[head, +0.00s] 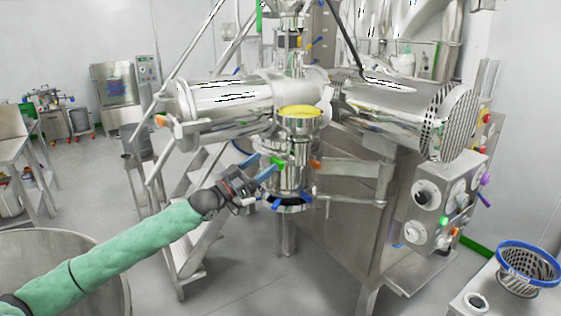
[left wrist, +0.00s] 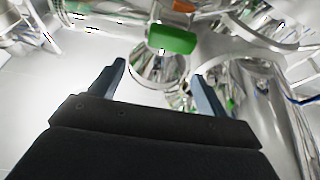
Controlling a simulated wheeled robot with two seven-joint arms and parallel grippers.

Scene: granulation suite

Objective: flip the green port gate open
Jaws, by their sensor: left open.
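The green port gate (head: 278,162) shows as a small green piece on the steel column below the yellow-topped port. It also shows in the left wrist view as a green block (left wrist: 172,39), ahead of the fingers and between their lines. My left gripper (head: 268,172) is at the gate's lower left in the head view. In the left wrist view its two blue-grey fingers (left wrist: 160,82) are spread apart with nothing between them. I cannot tell whether a fingertip touches the gate. My right gripper does not show.
The yellow port disc (head: 300,112) sits above the gate. An orange piece (head: 315,164) is to its right and a blue-and-black ring (head: 287,202) below. A steel cabinet (head: 345,225) stands right. A blue-rimmed basket (head: 528,264) is front right. Steps (head: 193,215) stand behind my left arm.

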